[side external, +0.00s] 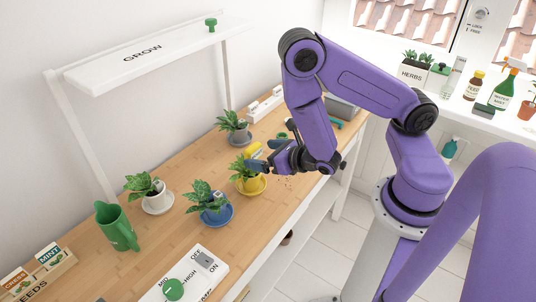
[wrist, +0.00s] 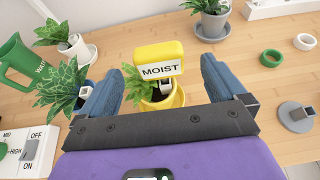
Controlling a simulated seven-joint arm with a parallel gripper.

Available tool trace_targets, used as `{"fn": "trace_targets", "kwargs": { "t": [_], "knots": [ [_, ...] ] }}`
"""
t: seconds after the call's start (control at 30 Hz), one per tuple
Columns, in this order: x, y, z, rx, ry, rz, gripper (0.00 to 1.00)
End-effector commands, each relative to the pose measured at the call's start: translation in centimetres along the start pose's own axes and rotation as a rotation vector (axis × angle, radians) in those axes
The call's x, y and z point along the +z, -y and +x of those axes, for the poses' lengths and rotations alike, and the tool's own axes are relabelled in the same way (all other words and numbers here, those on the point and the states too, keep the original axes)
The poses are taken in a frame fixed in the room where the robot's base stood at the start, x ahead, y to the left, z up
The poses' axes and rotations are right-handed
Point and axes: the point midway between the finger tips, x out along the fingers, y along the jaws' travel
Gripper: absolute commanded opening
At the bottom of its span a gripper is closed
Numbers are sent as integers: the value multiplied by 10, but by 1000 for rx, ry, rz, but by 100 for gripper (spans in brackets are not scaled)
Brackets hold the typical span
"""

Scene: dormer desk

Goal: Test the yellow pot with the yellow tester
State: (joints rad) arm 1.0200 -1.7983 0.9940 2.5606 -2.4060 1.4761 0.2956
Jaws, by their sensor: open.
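The yellow tester (wrist: 160,51) shows in the wrist view with its label reading MOIST. It stands over the yellow pot (wrist: 178,98), at the pot's plant. How deep its lower end sits is hidden. In the side view the tester's yellow top (side external: 253,150) shows just above the plant in the yellow pot (side external: 253,184), which is on a yellow saucer. My gripper (wrist: 160,68) is open, with one blue finger on each side of the tester and a gap visible on both sides. In the side view my gripper (side external: 266,158) is low over the yellow pot.
A blue pot (side external: 215,213) stands close by; its plant (wrist: 62,88) is beside my left finger. A white pot (side external: 158,201), grey pot (side external: 240,135) and green watering jug (side external: 117,228) stand around. Rings (wrist: 271,57) and a grey stand (wrist: 296,117) lie right.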

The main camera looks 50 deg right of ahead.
Motion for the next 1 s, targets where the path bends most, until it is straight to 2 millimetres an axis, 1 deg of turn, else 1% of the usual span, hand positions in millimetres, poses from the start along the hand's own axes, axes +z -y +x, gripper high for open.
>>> {"fn": "trace_targets", "kwargs": {
  "t": [0.1, 0.3, 0.73, 0.87, 1.0],
  "knots": [
    [0, 0, -6, 1, 1, 1, 98],
    [0, -1, -11, 1, 0, 0, 98],
    [0, 0, -12, -3, 1, 0, 98],
    [8, 3, -15, -42, 16, -9, 98],
    [25, 13, -24, -149, 38, -24, 98]
  ]
}}
